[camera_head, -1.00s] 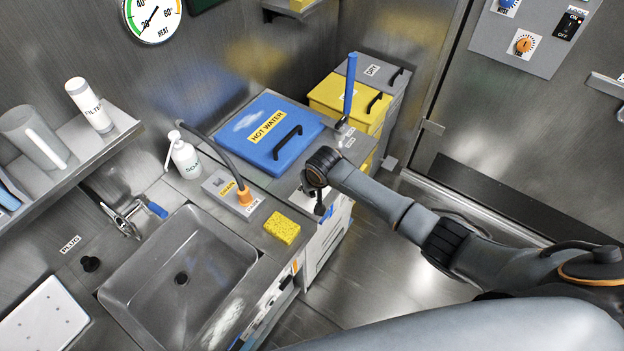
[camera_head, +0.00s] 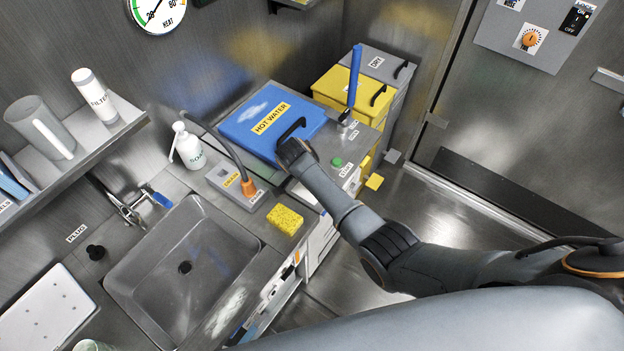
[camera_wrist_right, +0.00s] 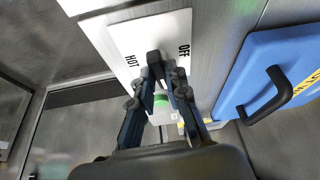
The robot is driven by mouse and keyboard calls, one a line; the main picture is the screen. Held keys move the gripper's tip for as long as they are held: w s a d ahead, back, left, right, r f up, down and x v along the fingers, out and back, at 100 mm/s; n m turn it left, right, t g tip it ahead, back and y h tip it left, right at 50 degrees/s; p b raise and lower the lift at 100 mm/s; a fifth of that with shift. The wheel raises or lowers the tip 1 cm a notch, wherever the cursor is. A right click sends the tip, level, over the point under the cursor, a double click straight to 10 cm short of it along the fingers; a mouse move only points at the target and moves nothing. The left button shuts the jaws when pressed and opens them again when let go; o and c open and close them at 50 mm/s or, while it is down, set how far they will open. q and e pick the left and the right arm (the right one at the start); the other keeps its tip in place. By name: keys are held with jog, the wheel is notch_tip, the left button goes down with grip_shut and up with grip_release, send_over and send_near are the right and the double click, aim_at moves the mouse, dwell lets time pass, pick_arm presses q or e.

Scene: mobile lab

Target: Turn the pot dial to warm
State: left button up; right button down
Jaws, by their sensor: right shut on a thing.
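The dial is a black knob (camera_wrist_right: 155,66) on a white plate (camera_wrist_right: 117,50) in the right wrist view. The plate reads HOT on the left and OFF on the right; no WARM label is readable. My right gripper (camera_wrist_right: 163,80) is shut on the knob, with fingers on both sides of it. The blue HOT WATER pot lid (camera_head: 250,112) shows in the head view and at the right of the wrist view (camera_wrist_right: 262,65). In the head view my right wrist is beside the lid's black handle; the fingers and dial are hidden there. My left gripper is not in view.
A green button (camera_head: 337,162) sits on the counter right of my wrist and shows between my fingers (camera_wrist_right: 160,101). A blue upright lever (camera_head: 354,80) stands behind. A yellow sponge (camera_head: 285,219), sink (camera_head: 150,268) and soap bottle (camera_head: 186,147) lie left. Floor is clear at right.

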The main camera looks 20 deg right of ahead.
jog(key=shift+a+m, duration=0.1)
jog(key=shift+m, duration=0.5)
jog(key=c, duration=1.3)
grip_release()
jog(key=shift+r, duration=0.1)
jog(key=v, duration=0.7)
jog(key=shift+w+a+r, duration=0.1)
jog(key=shift+a, duration=0.05)
